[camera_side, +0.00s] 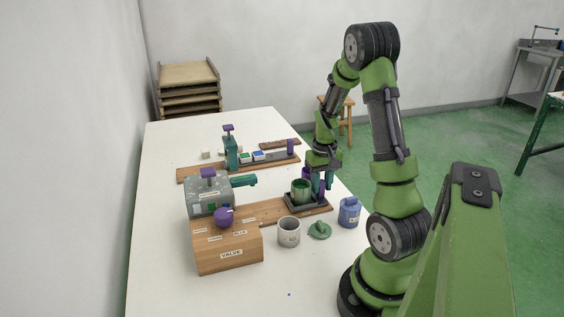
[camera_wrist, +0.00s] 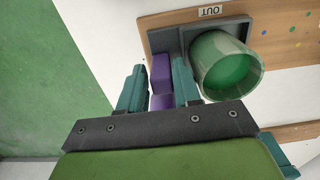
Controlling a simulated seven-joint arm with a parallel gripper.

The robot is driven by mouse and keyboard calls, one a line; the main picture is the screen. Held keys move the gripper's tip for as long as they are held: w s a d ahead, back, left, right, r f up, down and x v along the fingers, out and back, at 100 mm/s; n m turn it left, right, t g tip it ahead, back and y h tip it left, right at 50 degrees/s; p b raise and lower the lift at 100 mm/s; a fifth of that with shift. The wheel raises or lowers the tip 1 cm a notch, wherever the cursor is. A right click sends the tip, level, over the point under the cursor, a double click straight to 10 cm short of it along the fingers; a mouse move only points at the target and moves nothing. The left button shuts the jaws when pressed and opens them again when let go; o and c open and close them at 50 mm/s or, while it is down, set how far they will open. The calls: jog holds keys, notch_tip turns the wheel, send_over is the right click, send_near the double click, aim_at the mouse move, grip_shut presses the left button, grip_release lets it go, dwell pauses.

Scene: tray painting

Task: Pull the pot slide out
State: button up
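The pot slide (camera_side: 309,207) is a dark grey tray on a wooden board, and it also shows in the wrist view (camera_wrist: 183,36). A pot (camera_side: 300,191) with green inside stands on it; it is at the right in the wrist view (camera_wrist: 226,64). The slide's upright purple handle (camera_wrist: 160,70) is at its near end. My gripper (camera_wrist: 158,82) is open, with one teal finger on each side of the handle. A gap shows between the left finger and the handle; the right finger is close to it. In the side view my gripper (camera_side: 321,178) is low beside the pot.
A wooden VALVE box (camera_side: 228,247) with a purple knob, a grey machine (camera_side: 207,195), a grey cup (camera_side: 289,232), a green lid (camera_side: 319,230) and a blue jar (camera_side: 349,212) stand near the slide. An OUT label (camera_wrist: 210,11) is on the board. A second board (camera_side: 200,172) lies behind.

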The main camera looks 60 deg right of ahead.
jog(key=shift+s+d+r, duration=0.1)
jog(key=shift+s+d, duration=0.05)
jog(key=shift+d, duration=0.1)
notch_tip(320, 180, up, 17)
jog(key=shift+a+f, duration=0.15)
dwell(0.4)
jog(key=w+a+r+t, duration=0.1)
jog(key=w+a+t, duration=0.1)
jog(key=a, duration=0.6)
jog(key=w+a+t, duration=0.2)
jog(key=w+a, duration=0.1)
jog(key=a, duration=0.5)
jog(key=s+a+n+t, duration=0.1)
jog(key=a, duration=0.4)
jog(key=s+a+r+n+t+y, duration=0.1)
jog(key=a+n, duration=0.1)
jog(key=a, duration=0.3)
jog(key=s+a+r+n+t+y, duration=0.1)
jog(key=s+a+n, duration=0.1)
jog(key=a, duration=0.3)
jog(key=shift+s+a+r, duration=0.1)
jog(key=shift+a+r, duration=0.1)
jog(key=shift+r, duration=0.05)
